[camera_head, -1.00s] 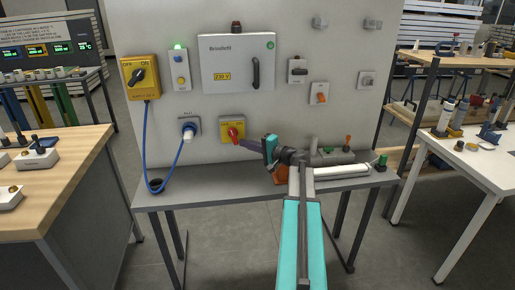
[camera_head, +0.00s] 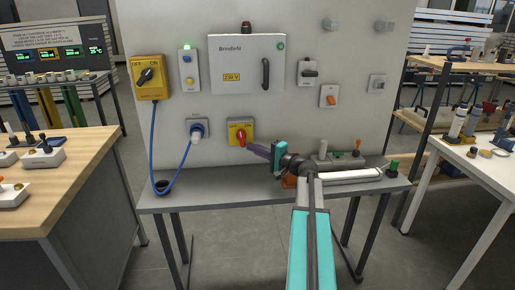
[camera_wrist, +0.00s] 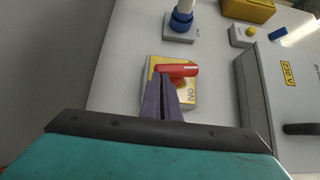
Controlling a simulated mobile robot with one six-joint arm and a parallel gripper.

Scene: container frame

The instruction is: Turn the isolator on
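The isolator is a yellow box (camera_head: 240,130) low on the white panel with a red handle (camera_head: 241,138). In the wrist view the red handle (camera_wrist: 180,70) lies across the yellow plate (camera_wrist: 190,98), and an "ON" mark shows beside it. In the head view the handle stands roughly upright, with its lower end toward my gripper. My gripper (camera_head: 250,147) reaches it from the right. Its dark purple fingers (camera_wrist: 161,80) are close together, with their tips at one end of the handle. They do not straddle it; whether they touch it is unclear.
A second yellow switch box (camera_head: 149,77) with a black knob hangs at upper left. A blue cable runs from it to a plug (camera_head: 197,130) left of the isolator. A grey cabinet (camera_head: 248,63) is above. The narrow bench (camera_head: 220,192) below holds a white tube (camera_head: 350,176).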

